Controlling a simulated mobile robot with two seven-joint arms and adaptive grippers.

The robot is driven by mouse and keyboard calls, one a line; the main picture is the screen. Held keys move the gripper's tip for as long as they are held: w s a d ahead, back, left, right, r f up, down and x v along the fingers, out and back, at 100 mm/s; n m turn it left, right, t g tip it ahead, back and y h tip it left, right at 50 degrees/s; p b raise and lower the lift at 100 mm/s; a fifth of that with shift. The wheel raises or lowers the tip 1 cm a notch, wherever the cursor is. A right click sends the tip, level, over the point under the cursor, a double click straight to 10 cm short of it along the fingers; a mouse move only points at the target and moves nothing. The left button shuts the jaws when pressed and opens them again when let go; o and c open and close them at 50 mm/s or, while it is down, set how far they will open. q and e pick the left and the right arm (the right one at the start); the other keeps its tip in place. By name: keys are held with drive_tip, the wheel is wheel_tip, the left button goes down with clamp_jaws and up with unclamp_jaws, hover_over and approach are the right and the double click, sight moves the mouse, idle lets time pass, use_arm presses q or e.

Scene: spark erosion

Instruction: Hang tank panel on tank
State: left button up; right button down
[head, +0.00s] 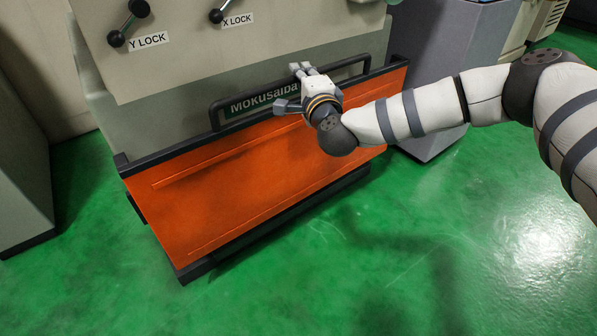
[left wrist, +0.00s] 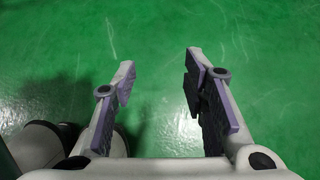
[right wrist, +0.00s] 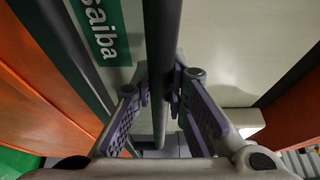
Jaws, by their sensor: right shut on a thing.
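The tank panel (head: 240,190) is a wide orange plate with black top and bottom edges and a black bar handle (head: 222,106). It is slanted in the head view, against or close before the grey tank body (head: 165,120); I cannot tell if it is hooked on. My right gripper (head: 304,72) is shut on the handle, right of its middle. In the right wrist view the handle bar (right wrist: 162,40) runs between the fingers (right wrist: 172,90). My left gripper (left wrist: 158,85) is open and empty above green floor, outside the head view.
A machine front with Y LOCK and X LOCK levers (head: 130,22) overhangs the panel. A green Mokusaiba sign (head: 262,102) shows behind the handle. A grey cabinet (head: 440,60) stands at the right, another (head: 22,160) at the left. The green floor (head: 400,260) in front is clear.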

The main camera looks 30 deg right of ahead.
drive_tip(key=shift+w+r, duration=0.1)
drive_tip(key=shift+r, duration=0.3)
drive_tip(key=shift+s+d+r, duration=0.1)
drive_tip(key=shift+s, duration=0.2)
use_arm(q)
drive_tip(key=w+r+t+p, duration=0.1)
drive_tip(key=w+r+p, duration=0.2)
drive_tip(key=r+p, duration=0.2)
drive_tip(key=shift+w+t+p, duration=0.3)
drive_tip(key=shift+t+p, duration=0.1)
drive_tip(key=shift+p, duration=0.75)
use_arm(e)
drive_tip(key=s, duration=1.3)
drive_tip(key=shift+d+f, duration=0.2)
drive_tip(key=shift+d, duration=0.25)
drive_tip(key=shift+w, duration=0.1)
